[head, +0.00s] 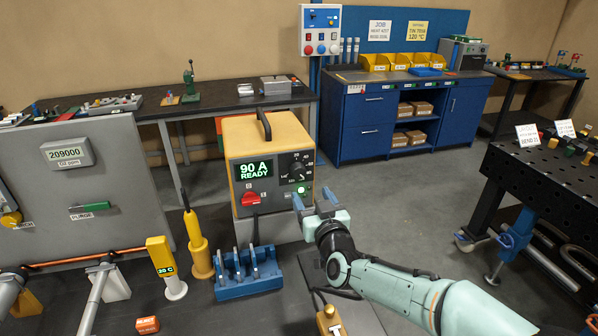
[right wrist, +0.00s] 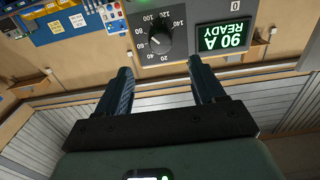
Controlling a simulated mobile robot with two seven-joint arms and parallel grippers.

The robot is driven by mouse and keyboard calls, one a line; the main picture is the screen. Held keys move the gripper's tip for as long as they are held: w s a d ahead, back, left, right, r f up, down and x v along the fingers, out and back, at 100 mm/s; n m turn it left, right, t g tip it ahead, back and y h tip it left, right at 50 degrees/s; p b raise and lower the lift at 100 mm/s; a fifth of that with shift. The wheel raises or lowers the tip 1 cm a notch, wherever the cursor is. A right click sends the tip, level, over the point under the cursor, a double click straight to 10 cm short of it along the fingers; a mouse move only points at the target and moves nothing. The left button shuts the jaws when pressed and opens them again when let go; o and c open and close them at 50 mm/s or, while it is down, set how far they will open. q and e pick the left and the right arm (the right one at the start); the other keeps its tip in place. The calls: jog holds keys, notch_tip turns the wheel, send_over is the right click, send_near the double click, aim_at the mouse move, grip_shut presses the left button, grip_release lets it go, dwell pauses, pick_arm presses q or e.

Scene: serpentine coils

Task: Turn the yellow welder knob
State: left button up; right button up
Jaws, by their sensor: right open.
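The yellow welder (head: 268,133) has a dark front panel, with a green display reading "90 A READY". Its black knob (head: 298,169) sits at the panel's right side, inside a numbered dial. In the right wrist view the knob (right wrist: 157,38) has a white pointer mark and is beyond the fingertips. My right gripper (head: 312,200) is in front of the panel's lower right, below the knob in the picture. In the right wrist view my right gripper (right wrist: 162,68) is open and empty, its two fingers apart and not around the knob. My left gripper is not in view.
A red switch (head: 250,198) and a lit green button (head: 301,190) are on the panel below the knob. A blue rack (head: 240,288) and a yellow torch-like tool (head: 200,257) stand in front of the welder. Open floor (head: 420,190) lies to the right.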

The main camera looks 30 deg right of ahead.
aim_at(300, 175)
jog(key=p+x, duration=0.3)
jog(key=x, duration=0.6)
jog(key=shift+w+r, duration=0.1)
jog(key=shift+w, duration=0.3)
jog(key=shift+w+d, duration=0.15)
jog(key=shift+w, duration=0.35)
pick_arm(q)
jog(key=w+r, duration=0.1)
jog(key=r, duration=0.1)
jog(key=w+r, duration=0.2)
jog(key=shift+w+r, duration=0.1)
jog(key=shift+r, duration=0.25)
pick_arm(e)
jog(key=c, duration=1.1)
